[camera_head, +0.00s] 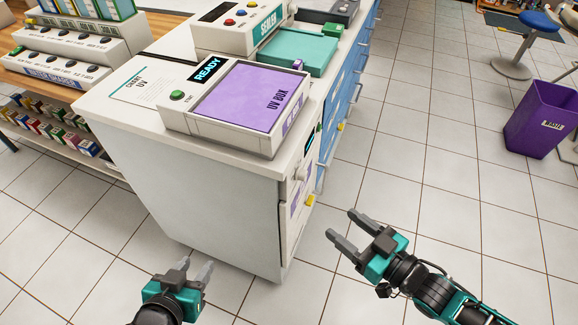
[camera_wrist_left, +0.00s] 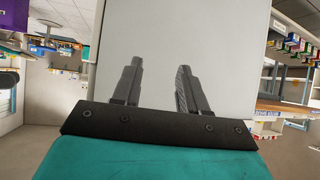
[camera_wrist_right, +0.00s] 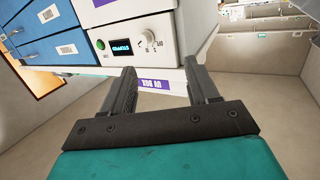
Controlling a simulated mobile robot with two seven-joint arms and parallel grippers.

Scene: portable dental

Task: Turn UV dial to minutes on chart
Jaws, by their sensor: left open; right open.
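The UV box (camera_head: 246,98) has a purple lid and stands on a white cabinet, with a lit READY display (camera_head: 208,69) and a green start button (camera_head: 177,95). A chart sheet (camera_head: 139,84) marked UV lies left of it; its numbers are too small to read. The round dial (camera_wrist_right: 147,37) sits on the front panel beside a small lit display (camera_wrist_right: 122,47); the dial also shows edge-on in the head view (camera_head: 301,173). My right gripper (camera_head: 342,231) is open and empty, apart from the dial. My left gripper (camera_head: 194,270) is open and empty, facing the cabinet side.
A sealer (camera_head: 240,27) and a teal box (camera_head: 297,50) stand behind the UV box. Blue drawers (camera_head: 345,88) run along the right side. A purple bin (camera_head: 541,119) and a stool (camera_head: 512,66) stand at the right. The tiled floor between is clear.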

